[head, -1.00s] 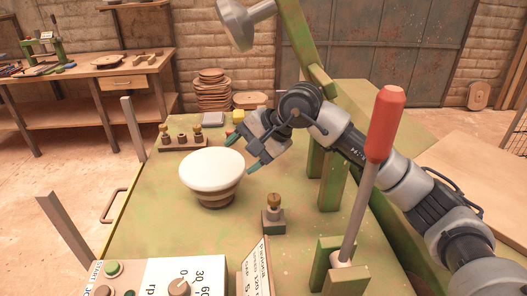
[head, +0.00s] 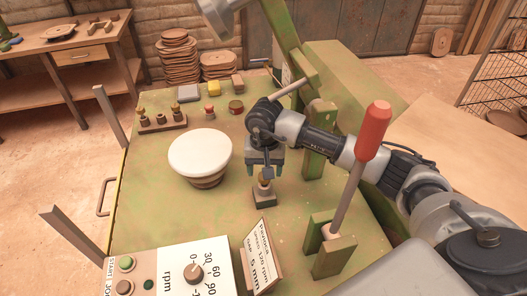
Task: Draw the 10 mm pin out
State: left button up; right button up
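A brass-topped pin (head: 264,181) stands upright in a small grey block (head: 264,197) on the green table. I cannot read its size, but it is the one pin standing apart from the rack. A brown rack (head: 163,124) at the table's far left holds several small parts, some brass-topped. My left gripper is not in view.
A white-topped round mould (head: 200,152) stands left of the gripper. A red-handled lever (head: 373,130) rises at right, near my forearm. A control panel (head: 185,277) and a sign (head: 260,255) stand in front. Small blocks lie at the back.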

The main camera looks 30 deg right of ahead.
jog(key=shift+f+p, duration=0.35)
jog(key=shift+f, duration=2)
jog(key=c, duration=1.1)
jog(key=shift+o, duration=0.2)
jog(key=shift+r+p, duration=1.35)
jog(key=shift+r, duration=1.45)
jog(key=shift+r, duration=0.1)
jog(key=shift+r+p, duration=0.45)
jog(key=shift+r, duration=0.45)
